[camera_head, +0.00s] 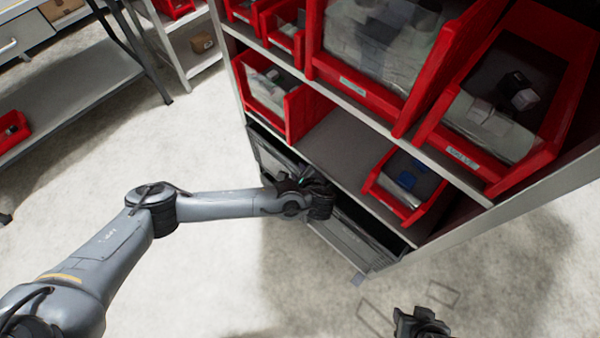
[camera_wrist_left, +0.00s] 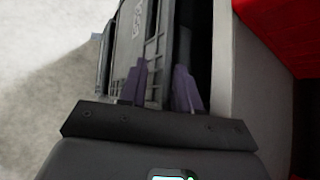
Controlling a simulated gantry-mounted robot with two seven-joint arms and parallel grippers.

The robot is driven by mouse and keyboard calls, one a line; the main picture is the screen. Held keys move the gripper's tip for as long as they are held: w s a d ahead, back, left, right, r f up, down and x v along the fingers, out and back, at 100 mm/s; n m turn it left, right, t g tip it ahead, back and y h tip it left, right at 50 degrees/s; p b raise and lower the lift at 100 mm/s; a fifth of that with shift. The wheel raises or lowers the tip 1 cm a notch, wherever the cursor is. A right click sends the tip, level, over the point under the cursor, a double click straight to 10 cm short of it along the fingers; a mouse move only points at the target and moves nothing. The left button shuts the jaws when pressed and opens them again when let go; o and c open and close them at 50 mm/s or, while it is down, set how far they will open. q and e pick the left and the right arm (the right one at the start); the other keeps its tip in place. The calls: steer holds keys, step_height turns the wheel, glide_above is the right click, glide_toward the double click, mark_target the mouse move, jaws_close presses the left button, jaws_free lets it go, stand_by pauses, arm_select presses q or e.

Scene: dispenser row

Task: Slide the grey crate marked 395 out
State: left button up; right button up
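A long grey crate front (camera_head: 352,243) shows on the lowest level of the shelf rack, to the right of my left gripper. My left gripper (camera_head: 318,198) is at this front and hides part of it. In the left wrist view, a grey crate (camera_wrist_left: 128,48) has sideways white marking that I cannot read surely. The two purple-grey fingers of my left gripper (camera_wrist_left: 162,90) stand apart, one on each side of the crate's front wall. I cannot tell whether they press on it. A dark gripper, my right one (camera_head: 422,325), shows at the bottom edge, its fingers unclear.
A shelf board (camera_head: 335,145) lies just above the crate level. It bears a red bin (camera_head: 405,185) with blue things and another red bin (camera_head: 270,92). Larger red bins fill the level above. The floor (camera_head: 250,285) in front is clear. A workbench (camera_head: 75,85) stands at upper left.

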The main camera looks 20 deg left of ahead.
arm_select(q)
steer(key=c, duration=0.4)
jaws_close()
steer(key=shift+s+f, duration=0.1)
steer(key=shift+f, duration=0.1)
stand_by(0.5)
